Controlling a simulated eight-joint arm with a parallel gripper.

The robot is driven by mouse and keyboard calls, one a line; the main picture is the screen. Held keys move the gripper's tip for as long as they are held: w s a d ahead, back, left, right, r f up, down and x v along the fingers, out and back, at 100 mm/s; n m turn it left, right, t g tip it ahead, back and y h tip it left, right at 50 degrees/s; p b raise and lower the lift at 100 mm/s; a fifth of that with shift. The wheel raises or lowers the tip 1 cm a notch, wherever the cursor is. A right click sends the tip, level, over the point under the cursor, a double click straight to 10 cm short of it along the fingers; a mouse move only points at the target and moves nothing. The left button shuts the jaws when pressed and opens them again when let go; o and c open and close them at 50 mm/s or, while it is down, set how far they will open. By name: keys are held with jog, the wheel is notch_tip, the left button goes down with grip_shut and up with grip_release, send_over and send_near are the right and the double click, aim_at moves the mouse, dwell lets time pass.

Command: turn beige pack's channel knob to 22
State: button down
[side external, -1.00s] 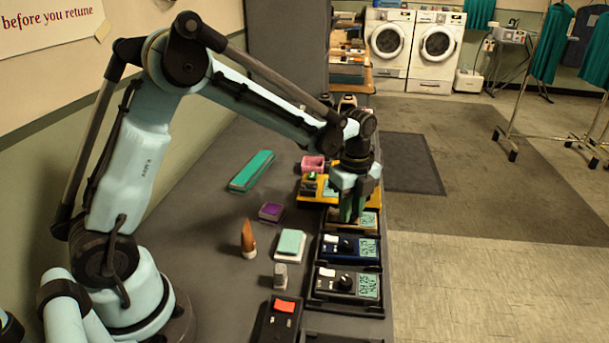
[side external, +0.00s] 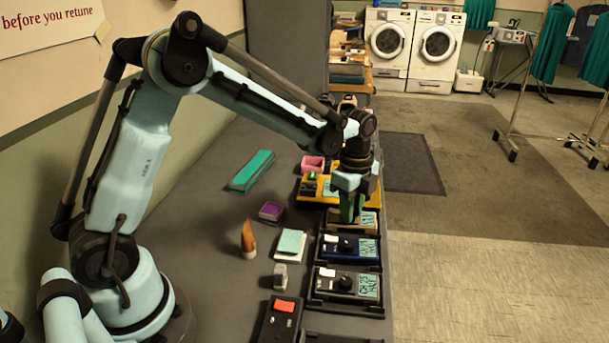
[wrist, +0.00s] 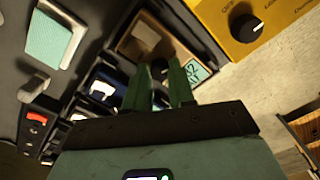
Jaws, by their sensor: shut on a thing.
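The beige pack (wrist: 133,46) sits in the row under my gripper, with its green display (wrist: 195,72) beside the green fingers. The display's writing is partly hidden, and I cannot read it with certainty. Its dark channel knob (wrist: 158,67) shows between the fingertips in the wrist view. In the side view, only a strip of the beige pack and its display (side external: 369,220) shows beside the fingers. My gripper (side external: 347,217) points down and is shut on the knob; it also shows in the wrist view (wrist: 160,76). The knob's pointer is hidden.
A yellow pack (wrist: 275,14) with a dark knob lies on one side of the beige pack. A blue pack (side external: 332,252) and a grey pack (side external: 325,285) lie on the nearer side.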

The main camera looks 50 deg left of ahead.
jog(key=n, duration=0.4)
jog(key=shift+n, duration=0.3)
jog(key=n, duration=0.4)
jog(key=shift+n, duration=0.4)
jog(key=c, duration=0.9)
grip_release()
jog(key=shift+c, duration=0.2)
jog(key=shift+r, duration=0.1)
notch_tip(320, 180, up, 12)
